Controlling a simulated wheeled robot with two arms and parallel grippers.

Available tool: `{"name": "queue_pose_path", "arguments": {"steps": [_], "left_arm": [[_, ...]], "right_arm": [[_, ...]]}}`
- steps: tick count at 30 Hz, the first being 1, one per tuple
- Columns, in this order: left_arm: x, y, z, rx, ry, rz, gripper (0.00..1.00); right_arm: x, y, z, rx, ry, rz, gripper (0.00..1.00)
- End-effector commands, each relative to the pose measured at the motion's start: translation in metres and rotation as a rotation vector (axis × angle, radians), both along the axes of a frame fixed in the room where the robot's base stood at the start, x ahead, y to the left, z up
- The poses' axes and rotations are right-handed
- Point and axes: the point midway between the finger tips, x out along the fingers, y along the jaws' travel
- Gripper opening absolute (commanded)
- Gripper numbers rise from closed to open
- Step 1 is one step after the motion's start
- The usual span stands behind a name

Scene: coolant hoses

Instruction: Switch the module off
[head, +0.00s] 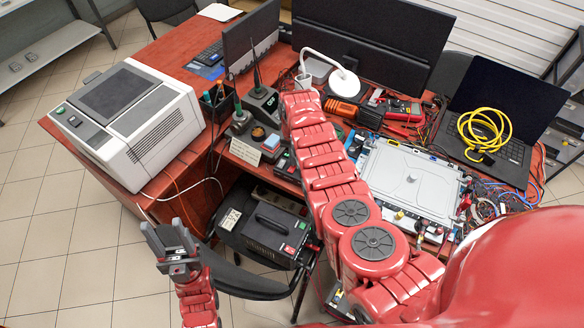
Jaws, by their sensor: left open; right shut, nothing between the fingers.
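A flat silver-white unit (412,182) with fittings and cables along its edges lies on the red desk, right of my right arm. It may be the module; no label or switch on it is readable. Small dark boxes with knobs or buttons (262,136) stand on the desk left of the arm, behind a small lettered card (245,152). My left gripper (168,238) is open and empty, low over the floor in front of the desk, apart from everything. My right arm reaches across the desk beside these boxes; its gripper is hidden behind the arm's own links.
A white bench device (130,118) fills the desk's left side. A black box with a handle (270,228) stands below the desk front. A white lamp (343,82), red multimeter (402,108), monitors and a laptop (500,120) with a yellow cable (482,128) crowd the back. Floor at left is clear.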

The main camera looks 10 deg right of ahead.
Motion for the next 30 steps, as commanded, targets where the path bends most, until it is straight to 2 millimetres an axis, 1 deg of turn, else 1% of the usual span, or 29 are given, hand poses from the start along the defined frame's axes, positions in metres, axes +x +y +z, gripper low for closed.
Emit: {"name": "queue_pose_path", "arguments": {"steps": [19,25,30], "left_arm": [[0.000,0.000,-0.009,0.000,0.000,0.000,0.50],[0.000,0.000,-0.003,0.000,0.000,0.000,0.50],[0.000,0.000,0.011,0.000,0.000,0.000,0.50]], "right_arm": [[0.000,0.000,-0.011,0.000,0.000,0.000,0.00],[0.000,0.000,-0.004,0.000,0.001,0.000,0.00],[0.000,0.000,0.012,0.000,0.001,0.000,0.00]]}}
